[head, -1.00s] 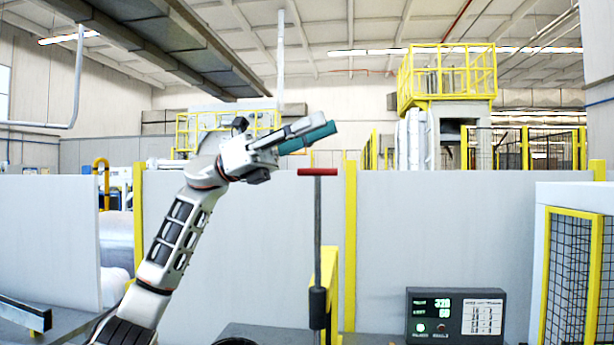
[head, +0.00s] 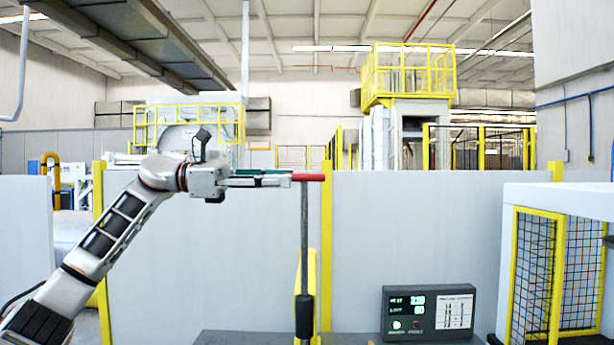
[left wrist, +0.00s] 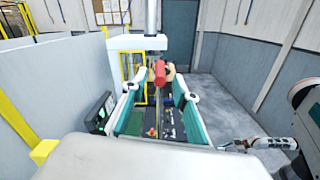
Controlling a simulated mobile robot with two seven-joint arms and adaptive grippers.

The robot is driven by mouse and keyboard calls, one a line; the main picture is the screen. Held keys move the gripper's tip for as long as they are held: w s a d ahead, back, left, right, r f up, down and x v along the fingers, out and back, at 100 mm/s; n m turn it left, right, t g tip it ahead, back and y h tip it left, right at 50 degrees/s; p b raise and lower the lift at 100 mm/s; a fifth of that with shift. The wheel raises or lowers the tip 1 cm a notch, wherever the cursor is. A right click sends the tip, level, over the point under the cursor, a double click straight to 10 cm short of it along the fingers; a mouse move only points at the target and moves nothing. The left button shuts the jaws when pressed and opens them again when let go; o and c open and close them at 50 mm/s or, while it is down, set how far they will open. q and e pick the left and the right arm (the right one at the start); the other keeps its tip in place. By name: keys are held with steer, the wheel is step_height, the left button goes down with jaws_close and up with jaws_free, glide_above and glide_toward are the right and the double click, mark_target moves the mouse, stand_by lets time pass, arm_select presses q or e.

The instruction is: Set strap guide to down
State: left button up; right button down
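A dark upright lever with a red crossbar handle (head: 308,177) stands in front of the grey wall in the head view. I take it for the strap guide's lever. In the left wrist view the red handle (left wrist: 160,72) shows end-on, ahead of and between the finger pads. My left gripper (head: 288,179) is level, its tips at the handle's left end; the fingers are wide apart and empty in the left wrist view (left wrist: 158,108). I cannot tell whether they touch the handle.
A control box (head: 429,313) with green digits and a lit green lamp stands right of the lever. A yellow post (head: 326,240) is close behind the lever. A white-topped yellow mesh cage (head: 540,270) stands at the right. Space above the lever is clear.

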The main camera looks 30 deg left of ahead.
mark_target(310, 178)
arm_select(q)
steer(key=p+x, duration=0.1)
steer(key=x, duration=0.5)
steer(key=shift+w+d, duration=0.15)
steer(key=shift+d, duration=0.2)
jaws_close()
